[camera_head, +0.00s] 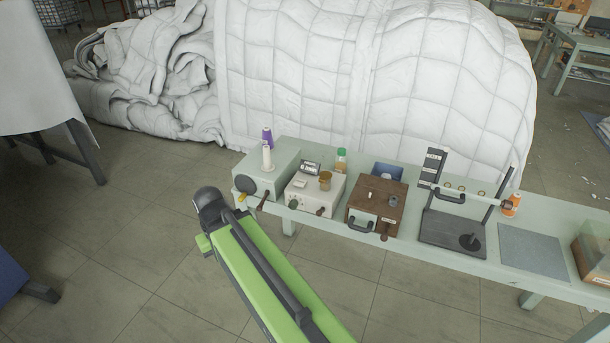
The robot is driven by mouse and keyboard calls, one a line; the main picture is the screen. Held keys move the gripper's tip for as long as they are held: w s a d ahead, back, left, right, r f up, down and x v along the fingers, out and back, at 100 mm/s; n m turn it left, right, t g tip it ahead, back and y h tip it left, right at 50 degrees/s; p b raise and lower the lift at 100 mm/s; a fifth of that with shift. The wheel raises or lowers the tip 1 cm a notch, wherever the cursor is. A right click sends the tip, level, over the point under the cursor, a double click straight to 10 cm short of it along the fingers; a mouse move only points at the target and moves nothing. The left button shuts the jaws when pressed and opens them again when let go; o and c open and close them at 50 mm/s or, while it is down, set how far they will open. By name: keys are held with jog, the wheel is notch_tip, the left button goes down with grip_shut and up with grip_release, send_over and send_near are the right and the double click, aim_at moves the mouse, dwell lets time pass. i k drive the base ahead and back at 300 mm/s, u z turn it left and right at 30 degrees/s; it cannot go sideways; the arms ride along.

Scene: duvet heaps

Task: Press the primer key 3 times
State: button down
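No part is readably marked as the primer key. My gripper does not show.
The pale green bench (465,263) runs rightward, carrying a dark stand (452,232), an orange bottle (511,205) and a grey mat (533,250). A huge white quilted heap (390,75) fills the space behind. A white-draped table (38,85) stands left.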

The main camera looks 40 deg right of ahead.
aim_at(299, 182)
jog(key=u, duration=0.05)
jog(key=i, duration=1)
jog(key=z, duration=0.1)
